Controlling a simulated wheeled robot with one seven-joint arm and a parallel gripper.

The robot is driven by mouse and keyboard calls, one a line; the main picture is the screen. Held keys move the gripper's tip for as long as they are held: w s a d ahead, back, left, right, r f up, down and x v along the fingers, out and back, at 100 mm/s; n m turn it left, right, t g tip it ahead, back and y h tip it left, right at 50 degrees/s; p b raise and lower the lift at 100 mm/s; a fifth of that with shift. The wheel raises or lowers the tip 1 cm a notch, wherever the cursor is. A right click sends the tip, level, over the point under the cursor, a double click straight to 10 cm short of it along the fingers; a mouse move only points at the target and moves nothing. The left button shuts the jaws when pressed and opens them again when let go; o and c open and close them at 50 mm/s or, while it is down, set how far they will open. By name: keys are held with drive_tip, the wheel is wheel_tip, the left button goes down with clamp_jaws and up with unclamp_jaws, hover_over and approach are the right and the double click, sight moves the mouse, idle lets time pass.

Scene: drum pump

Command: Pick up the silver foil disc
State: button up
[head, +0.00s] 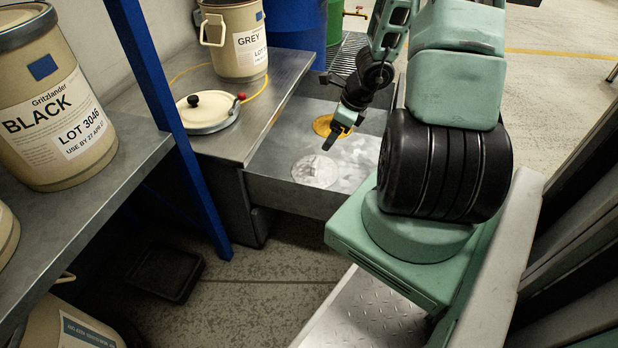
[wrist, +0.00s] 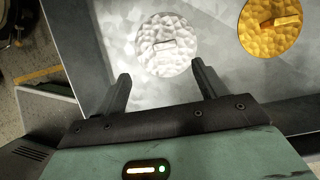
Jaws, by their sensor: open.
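The silver foil disc (head: 315,171) lies flat on the metal surface of a low tray or drawer in the head view. In the wrist view the silver foil disc (wrist: 166,46) is round and dimpled, with a small raised tab in its middle. My gripper (head: 337,134) is above the surface, between the silver disc and a gold foil disc (head: 328,125). In the wrist view my gripper (wrist: 160,82) is open and empty, its two fingers pointing toward the silver disc, one on each side of its near edge. The fingers appear apart from the disc.
The gold disc lies right of the silver one in the wrist view (wrist: 270,24). A metal bench (head: 228,140) with a lidded pan (head: 208,112) and a GREY bucket (head: 235,45) stands left. A blue post (head: 165,110) and a shelf with a BLACK bucket (head: 50,100) are farther left.

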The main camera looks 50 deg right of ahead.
sight(316, 162)
drive_tip(key=b+x, duration=0.6)
drive_tip(key=x, duration=0.3)
drive_tip(key=shift+d+f, duration=0.1)
drive_tip(key=shift+f, duration=0.1)
drive_tip(key=b+x, duration=0.2)
drive_tip(key=x, duration=0.1)
drive_tip(key=b+x, duration=0.1)
drive_tip(key=x, duration=0.1)
drive_tip(key=shift+s+d+f+b, duration=0.1)
drive_tip(key=shift+d+f+b, duration=0.15)
drive_tip(key=shift+d+b, duration=0.15)
drive_tip(key=shift+r, duration=0.15)
drive_tip(key=c, duration=1.1)
